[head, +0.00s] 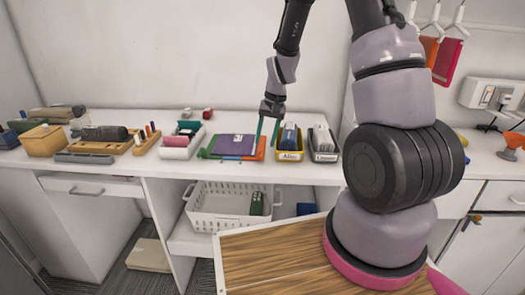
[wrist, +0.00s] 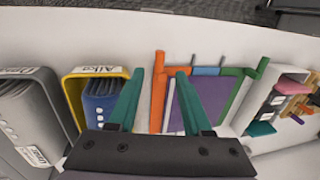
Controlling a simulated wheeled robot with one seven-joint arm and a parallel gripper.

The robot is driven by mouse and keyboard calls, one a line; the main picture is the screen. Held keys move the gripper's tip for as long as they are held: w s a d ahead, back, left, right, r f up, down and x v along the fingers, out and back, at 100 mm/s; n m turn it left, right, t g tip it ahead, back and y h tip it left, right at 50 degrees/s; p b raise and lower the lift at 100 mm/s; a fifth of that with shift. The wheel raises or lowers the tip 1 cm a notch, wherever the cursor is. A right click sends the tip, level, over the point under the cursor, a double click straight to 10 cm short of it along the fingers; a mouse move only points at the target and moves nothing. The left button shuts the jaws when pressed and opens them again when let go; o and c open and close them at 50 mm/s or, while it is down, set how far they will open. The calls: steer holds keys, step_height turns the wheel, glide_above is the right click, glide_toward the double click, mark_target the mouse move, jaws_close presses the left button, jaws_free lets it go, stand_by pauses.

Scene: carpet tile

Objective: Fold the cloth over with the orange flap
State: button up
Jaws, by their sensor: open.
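The purple cloth (head: 233,146) lies flat on a folding board on the counter. The orange flap (head: 261,149) is along the board's right side in the head view; it is the upright strip (wrist: 157,92) left of the purple cloth (wrist: 207,105) in the wrist view. A green flap (wrist: 242,98) is on the opposite side and a blue part (wrist: 207,71) is at the board's front edge. My gripper (head: 266,147) is open above the orange side. In the wrist view its teal fingers (wrist: 160,71) are on either side of the orange strip's end; contact cannot be told.
A white basket (head: 228,222) sits on the shelf below. The counter's front edge is close to the board.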

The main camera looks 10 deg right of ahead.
mark_target(262, 155)
steer(key=f, duration=0.3)
steer(key=a+f, duration=0.1)
steer(key=f, duration=0.1)
steer(key=shift+w, duration=0.15)
jaws_close()
stand_by(1.3)
